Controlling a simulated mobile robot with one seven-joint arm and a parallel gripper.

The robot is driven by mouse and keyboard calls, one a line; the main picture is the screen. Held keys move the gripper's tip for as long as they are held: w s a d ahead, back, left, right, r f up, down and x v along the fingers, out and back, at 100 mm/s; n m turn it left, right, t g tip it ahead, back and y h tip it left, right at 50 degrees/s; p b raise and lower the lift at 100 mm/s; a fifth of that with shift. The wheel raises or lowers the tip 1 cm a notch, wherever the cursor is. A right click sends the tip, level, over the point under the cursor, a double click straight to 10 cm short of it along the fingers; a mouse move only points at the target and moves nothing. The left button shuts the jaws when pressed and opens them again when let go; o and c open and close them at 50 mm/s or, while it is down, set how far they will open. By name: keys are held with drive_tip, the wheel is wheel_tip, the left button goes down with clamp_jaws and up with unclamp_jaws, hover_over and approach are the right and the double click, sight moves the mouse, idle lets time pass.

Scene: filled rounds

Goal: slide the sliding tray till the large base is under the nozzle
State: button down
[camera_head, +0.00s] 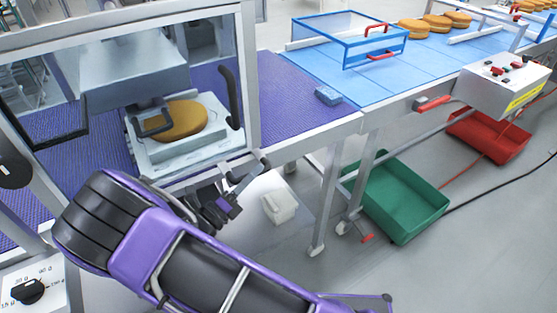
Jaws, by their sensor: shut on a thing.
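A round golden-brown base (185,121), which I take to be the large base, lies on the pale metal sliding tray (150,158) inside the framed machine. The grey filler housing (137,75) hangs above and to the left of the base. A dark bracket shows at the base's left edge; I cannot make out the nozzle tip, nor whether the base is under it. My gripper (235,190) is at the machine's front edge, in front of and below the tray. It is shut on a grey bar, seemingly the tray's handle (247,174); my fingers partly hide the grip.
A clear guard with a black handle (229,95) stands around the tray. A purple belt (285,105) runs right to a blue belt with a blue-framed cover (350,45). A green crate (400,205) and red crate (490,137) are low at right. A dial box (30,290) is lower left.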

sight(231, 182)
drive_tip(key=s+a, duration=0.1)
drive_tip(key=a, duration=0.1)
drive_tip(key=s+a, duration=0.1)
drive_tip(key=a, duration=0.1)
drive_tip(key=s+a, duration=0.1)
drive_tip(key=s, duration=0.1)
drive_tip(key=shift+a, duration=0.4)
drive_tip(key=c, duration=0.8)
unclamp_jaws()
drive_tip(key=shift+o, duration=0.2)
drive_tip(key=shift+s, duration=0.1)
drive_tip(key=b+v, duration=0.1)
drive_tip(key=v, duration=1.1)
drive_tip(key=shift+r, duration=0.1)
